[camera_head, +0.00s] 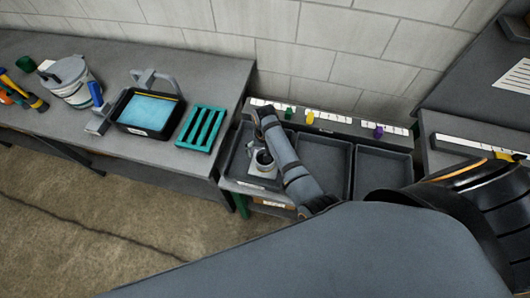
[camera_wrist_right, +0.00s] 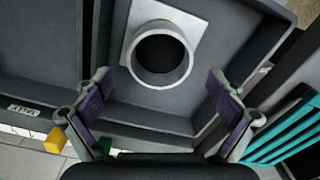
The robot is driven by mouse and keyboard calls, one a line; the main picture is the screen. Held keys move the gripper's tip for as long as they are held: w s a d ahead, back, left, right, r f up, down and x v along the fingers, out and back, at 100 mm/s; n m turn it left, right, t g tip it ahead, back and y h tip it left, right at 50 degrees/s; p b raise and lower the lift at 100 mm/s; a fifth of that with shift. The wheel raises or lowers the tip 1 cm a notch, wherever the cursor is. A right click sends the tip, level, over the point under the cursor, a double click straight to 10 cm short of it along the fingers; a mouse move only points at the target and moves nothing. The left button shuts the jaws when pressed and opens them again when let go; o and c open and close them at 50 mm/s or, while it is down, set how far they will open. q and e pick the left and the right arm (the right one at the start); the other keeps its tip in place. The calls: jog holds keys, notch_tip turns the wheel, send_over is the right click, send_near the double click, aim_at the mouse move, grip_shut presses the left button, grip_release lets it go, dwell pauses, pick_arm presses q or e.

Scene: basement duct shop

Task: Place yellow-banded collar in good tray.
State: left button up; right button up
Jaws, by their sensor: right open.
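A grey collar (camera_head: 264,160) with a round tube on a pale square plate sits in the left dark tray (camera_head: 243,150). It also shows in the right wrist view (camera_wrist_right: 162,55), tube opening facing the camera. No yellow band is visible on it. My right gripper (camera_wrist_right: 159,77) is open, with one finger on each side of the tube's near part; I see no clear contact. In the head view my right arm reaches over the trays and hides part of the left one. The middle tray (camera_head: 322,166) and right tray (camera_head: 381,172) look empty where visible. My left gripper is not in view.
Green (camera_head: 289,112), yellow (camera_head: 310,117) and purple (camera_head: 379,131) markers stand on the strip behind the trays. Left of them, the bench carries a teal slatted rack (camera_head: 202,128), a blue-filled box (camera_head: 150,110) and a bucket (camera_head: 72,82). A block wall stands behind.

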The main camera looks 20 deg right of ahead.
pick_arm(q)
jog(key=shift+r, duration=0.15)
pick_arm(e)
notch_tip(320, 180, up, 7)
dwell(0.5)
